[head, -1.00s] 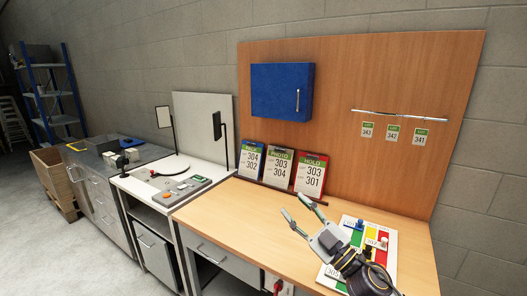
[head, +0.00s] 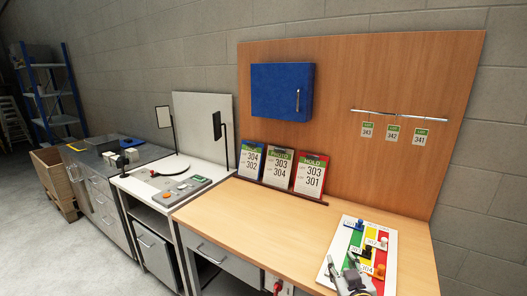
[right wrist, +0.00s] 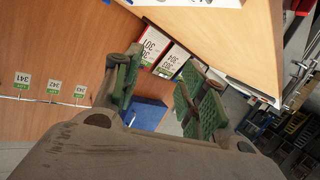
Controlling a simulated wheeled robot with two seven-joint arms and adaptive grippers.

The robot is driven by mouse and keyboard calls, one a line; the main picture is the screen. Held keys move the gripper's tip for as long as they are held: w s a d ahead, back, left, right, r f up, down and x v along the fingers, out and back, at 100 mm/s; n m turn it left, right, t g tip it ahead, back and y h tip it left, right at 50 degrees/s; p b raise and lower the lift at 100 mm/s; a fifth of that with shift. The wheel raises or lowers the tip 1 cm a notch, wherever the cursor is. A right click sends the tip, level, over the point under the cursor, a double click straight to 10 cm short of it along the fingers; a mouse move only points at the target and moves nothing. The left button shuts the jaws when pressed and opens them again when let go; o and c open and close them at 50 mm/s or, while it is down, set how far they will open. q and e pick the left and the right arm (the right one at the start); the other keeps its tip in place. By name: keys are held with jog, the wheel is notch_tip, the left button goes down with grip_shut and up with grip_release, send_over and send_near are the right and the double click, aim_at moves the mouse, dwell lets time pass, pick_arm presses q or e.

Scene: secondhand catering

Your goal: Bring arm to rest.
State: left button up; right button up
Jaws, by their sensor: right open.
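My right gripper (head: 352,268) is low at the bottom right of the head view, in front of the near end of the coloured board (head: 331,269). In the right wrist view its two green-padded fingers (right wrist: 162,88) are apart, with nothing between them. The rest of my right arm is mostly out of the head view. My left gripper is in neither current view.
The wooden workbench (head: 240,219) is clear across its middle. Number clipboards (head: 279,169) lean at its back, below a blue wall cabinet (head: 282,90). Tags hang from a rail (head: 399,115). A white station (head: 157,195) stands to the left.

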jog(key=s+f+g+y, duration=0.1)
jog(key=s+f+g, duration=0.6)
jog(key=s, duration=0.4)
jog(key=s+f+g, duration=0.4)
jog(key=s+f, duration=0.5)
jog(key=s, duration=0.2)
notch_tip(320, 180, down, 33)
jog(key=s+g, duration=0.2)
jog(key=s+d+f, duration=0.2)
jog(key=s+f, duration=0.8)
jog(key=s, duration=0.1)
jog(key=s+d+f, duration=0.1)
jog(key=s+f, duration=0.9)
jog(key=s, duration=0.1)
jog(key=shift+s+d+n+g, duration=0.25)
jog(key=shift+d+n+g, duration=0.05)
jog(key=shift+d+g, duration=0.1)
dwell(1.6)
